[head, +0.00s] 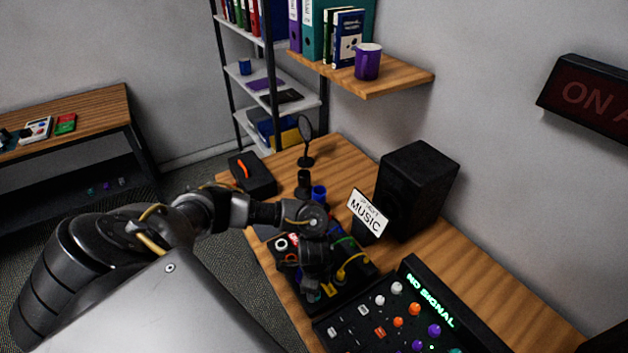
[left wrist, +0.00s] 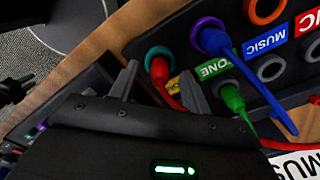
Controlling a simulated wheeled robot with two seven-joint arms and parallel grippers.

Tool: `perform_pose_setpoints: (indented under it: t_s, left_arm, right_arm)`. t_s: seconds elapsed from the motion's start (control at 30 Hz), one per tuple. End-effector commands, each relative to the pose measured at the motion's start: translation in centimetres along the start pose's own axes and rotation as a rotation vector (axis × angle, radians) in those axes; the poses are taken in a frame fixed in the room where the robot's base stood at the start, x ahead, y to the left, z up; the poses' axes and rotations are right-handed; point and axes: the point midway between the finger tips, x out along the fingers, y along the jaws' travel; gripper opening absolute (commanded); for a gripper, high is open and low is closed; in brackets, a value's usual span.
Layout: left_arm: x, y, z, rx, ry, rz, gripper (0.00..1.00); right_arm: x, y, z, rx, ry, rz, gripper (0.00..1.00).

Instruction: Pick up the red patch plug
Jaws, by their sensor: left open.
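The red patch plug (left wrist: 160,70) sits in a teal-ringed socket (left wrist: 158,53) of the dark patch panel (left wrist: 182,25) in the left wrist view. A red cable runs down from it and partly disappears behind my gripper. My left gripper (left wrist: 157,78) is open, with one finger on each side of the red plug; I cannot tell whether either finger touches it. In the head view my left gripper (head: 316,272) is over the panel and hides much of it, and I cannot make out the red plug there.
A blue plug (left wrist: 213,39) in a purple-ringed socket and a green plug (left wrist: 232,98) are close by. A yellow cable (head: 352,262) crosses the panel. A MUSIC sign (head: 367,212), a black speaker (head: 415,188) and a mixer (head: 400,315) stand around it on the wooden desk.

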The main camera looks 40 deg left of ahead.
Motion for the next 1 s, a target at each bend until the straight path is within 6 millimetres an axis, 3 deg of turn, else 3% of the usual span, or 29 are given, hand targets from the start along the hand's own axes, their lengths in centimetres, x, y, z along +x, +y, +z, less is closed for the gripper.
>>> perform_pose_setpoints:
  t_s: [0.07, 0.43, 0.77, 1.0]
  left_arm:
    - [0.0, 0.0, 0.0, 0.0, 0.0, 0.0, 0.46]
    - [0.0, 0.0, 0.0, 0.0, 0.0, 0.0, 0.0]
    - [-0.5, 0.0, 0.0, 0.0, 0.0, 0.0, 0.0]
    - [-3.5, -0.1, -0.1, 0.002, 0.002, -0.002, 0.0]
  right_arm:
    - [0.0, 0.0, 0.0, 0.0, 0.001, 0.0, 0.36]
    - [0.0, 0.1, 0.0, 0.0, 0.001, 0.001, 0.36]
    - [-0.1, 0.5, 0.0, -0.002, 0.0, 0.005, 0.36]
    - [-0.8, 0.5, 0.0, -0.002, -0.001, 0.006, 0.36]
